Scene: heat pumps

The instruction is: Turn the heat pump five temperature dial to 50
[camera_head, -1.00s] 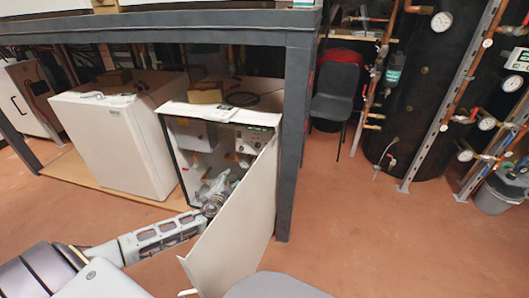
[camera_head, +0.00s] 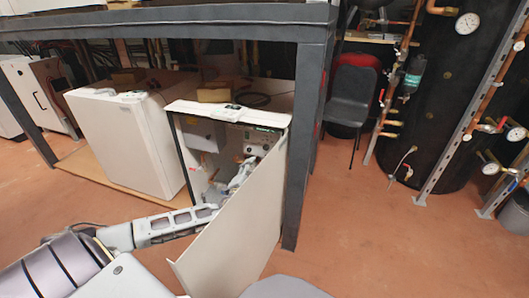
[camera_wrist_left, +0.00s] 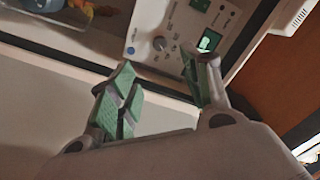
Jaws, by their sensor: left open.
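An open heat pump (camera_head: 232,110) stands under the dark frame, its white door (camera_head: 232,238) swung out toward me. Inside is a pale control panel (camera_head: 260,138). In the left wrist view this panel (camera_wrist_left: 175,32) shows a round grey dial (camera_wrist_left: 159,43), printed marks and a green-lit square switch. The dial's setting is too small to read. My left gripper (camera_head: 246,170) reaches inside the cabinet, partly hidden by the door. In the left wrist view its green-padded fingers (camera_wrist_left: 158,70) are apart and empty, with the dial showing beyond the gap. My right gripper is not seen.
A closed white heat pump (camera_head: 125,145) stands to the left on a wooden board. A dark post (camera_head: 305,150) rises just right of the open door. A black chair (camera_head: 350,100) and a dark tank with pipes stand behind.

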